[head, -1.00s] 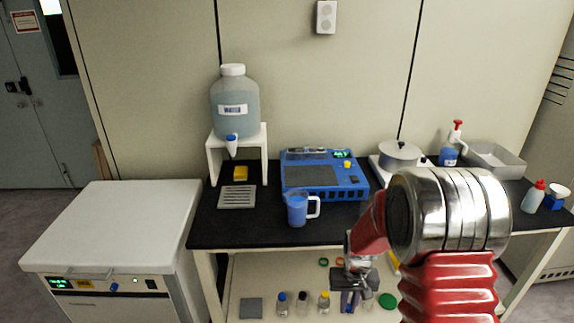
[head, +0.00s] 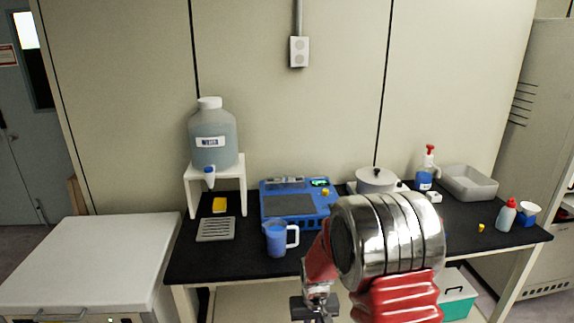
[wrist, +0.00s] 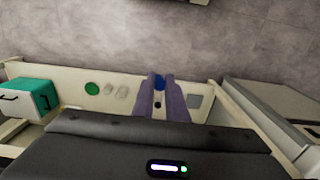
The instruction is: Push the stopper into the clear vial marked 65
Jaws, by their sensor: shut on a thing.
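My gripper (wrist: 158,92) hangs in front of the bench, pointing down past its front edge. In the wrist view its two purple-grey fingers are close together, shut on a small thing. A blue patch (wrist: 159,82) shows between the fingertips, with a small dark spot (wrist: 158,104) lower between the fingers. I cannot tell whether these are the held thing or caps on the shelf beyond. In the head view my wrist shows and the fingertips are cut off by the lower edge. I cannot make out the number 65, nor identify the clear vial or its stopper.
The black bench (head: 350,225) carries a blue pitcher (head: 277,240), a blue instrument (head: 285,208) and a water carboy (head: 213,140). The lower shelf holds a green disc (wrist: 91,88) and a grey square (wrist: 194,101). A teal box (wrist: 25,100) stands beside it. Floor in front is clear.

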